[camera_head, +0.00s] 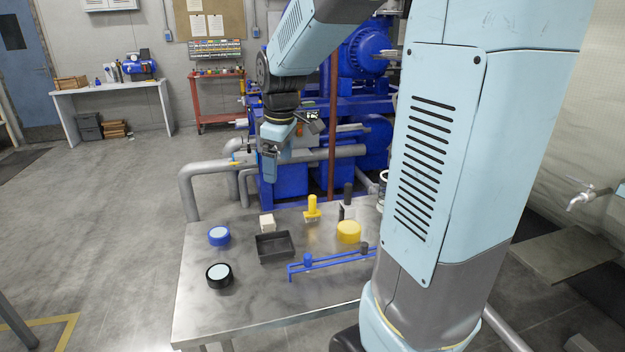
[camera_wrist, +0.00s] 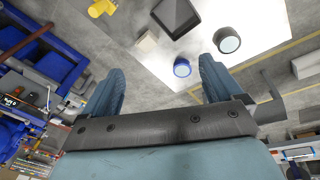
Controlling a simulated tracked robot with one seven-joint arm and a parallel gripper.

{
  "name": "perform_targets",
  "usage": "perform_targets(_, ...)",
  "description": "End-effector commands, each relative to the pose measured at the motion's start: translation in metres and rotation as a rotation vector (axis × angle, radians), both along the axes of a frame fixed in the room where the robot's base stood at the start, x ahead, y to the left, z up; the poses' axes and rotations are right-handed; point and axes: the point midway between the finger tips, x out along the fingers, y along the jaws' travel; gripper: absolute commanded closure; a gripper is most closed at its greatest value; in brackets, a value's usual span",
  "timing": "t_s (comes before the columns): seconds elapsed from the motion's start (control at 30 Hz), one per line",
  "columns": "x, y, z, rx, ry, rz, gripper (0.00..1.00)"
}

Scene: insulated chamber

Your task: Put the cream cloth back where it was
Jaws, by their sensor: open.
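The cream cloth (camera_head: 267,222) is a small, pale, folded block on the metal table (camera_head: 215,315), just behind the black tray (camera_head: 275,247). It also shows in the wrist view (camera_wrist: 147,42), beyond the fingers and beside the tray. My gripper (camera_head: 269,178) hangs above the table's back edge, apart from the cloth. Its two blue fingers (camera_wrist: 162,88) are spread in the wrist view with nothing between them. The tray looks empty.
A blue round container (camera_head: 219,236) and a black one (camera_head: 219,275) stand left of the tray. A yellow-handled tool (camera_head: 312,208), a yellow disc (camera_head: 349,231) and a blue rack (camera_head: 332,262) are to the right. The table's front left is clear. Grey pipes (camera_head: 215,172) run behind.

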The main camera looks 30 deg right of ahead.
Motion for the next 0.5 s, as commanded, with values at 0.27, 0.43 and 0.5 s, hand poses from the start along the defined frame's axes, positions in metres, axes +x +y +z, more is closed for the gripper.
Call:
perform_targets(0.27,-0.074,0.0,0.036,0.07,-0.104,-0.267,0.07)
perform_targets(0.43,-0.118,0.0,0.047,0.126,-0.163,-0.43,0.07)
perform_targets(0.5,-0.135,0.0,0.05,0.151,-0.187,-0.495,0.07)
